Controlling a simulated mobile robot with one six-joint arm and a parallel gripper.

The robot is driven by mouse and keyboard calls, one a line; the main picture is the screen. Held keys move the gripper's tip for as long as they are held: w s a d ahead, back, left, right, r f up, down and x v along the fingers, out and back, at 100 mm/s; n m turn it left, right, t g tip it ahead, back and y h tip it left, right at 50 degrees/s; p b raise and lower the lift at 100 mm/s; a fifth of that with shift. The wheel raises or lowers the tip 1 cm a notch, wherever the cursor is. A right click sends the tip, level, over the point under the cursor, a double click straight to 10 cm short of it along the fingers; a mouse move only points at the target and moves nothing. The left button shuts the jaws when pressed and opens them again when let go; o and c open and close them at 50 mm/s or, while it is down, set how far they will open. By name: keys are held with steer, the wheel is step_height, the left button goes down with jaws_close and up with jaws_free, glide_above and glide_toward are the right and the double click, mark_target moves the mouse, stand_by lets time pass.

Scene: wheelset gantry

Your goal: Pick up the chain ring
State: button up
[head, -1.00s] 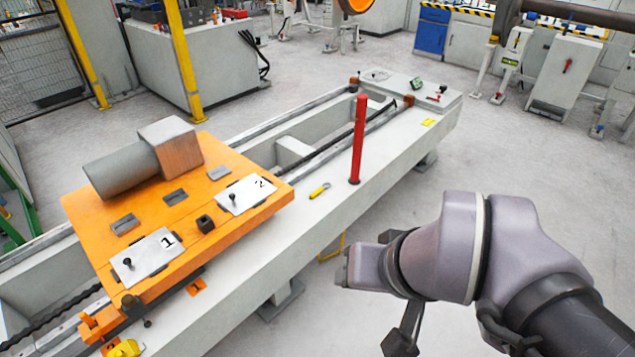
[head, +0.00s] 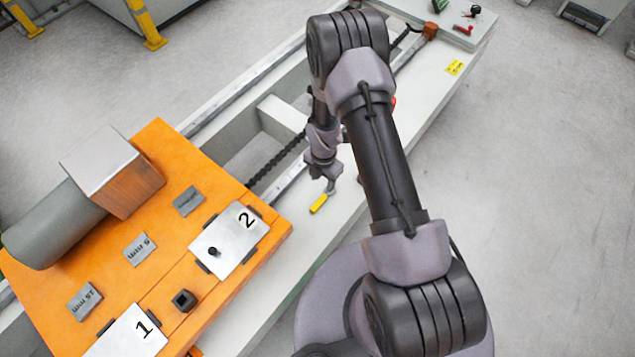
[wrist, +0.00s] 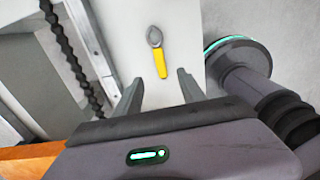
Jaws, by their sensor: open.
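The chain ring appears to be the small piece with a yellow handle and a grey round end (head: 319,204), lying flat on the pale beam of the gantry. In the wrist view the same piece (wrist: 159,60) lies just beyond my fingertips, roughly centred between them, with its grey end pointing away. My gripper (wrist: 158,88) is open and empty, pointing down at the beam. In the head view my gripper (head: 331,185) hangs above the beam and partly hides the grey end. I cannot tell the exact height.
An orange carriage (head: 160,270) with plates marked 1 and 2 stands at the left. A dark chain (head: 272,165) runs along the beam's trough. A red post (head: 393,102) is mostly hidden behind my arm. The beam around the piece is clear.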

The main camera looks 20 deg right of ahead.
steer(key=b, duration=0.3)
glide_above(321, 200)
steer(key=f, duration=0.8)
steer(key=shift+s+d+f, duration=0.15)
steer(key=shift+s+f, duration=0.05)
steer(key=shift+f, duration=0.1)
steer(key=f+b, duration=0.1)
steer(key=f, duration=0.1)
steer(key=f+b, duration=0.1)
steer(key=f, duration=0.2)
steer(key=shift+w+f, duration=0.2)
steer(key=shift+f, duration=0.1)
steer(key=shift+r, duration=0.2)
steer(key=shift+c, duration=0.5)
jaws_close()
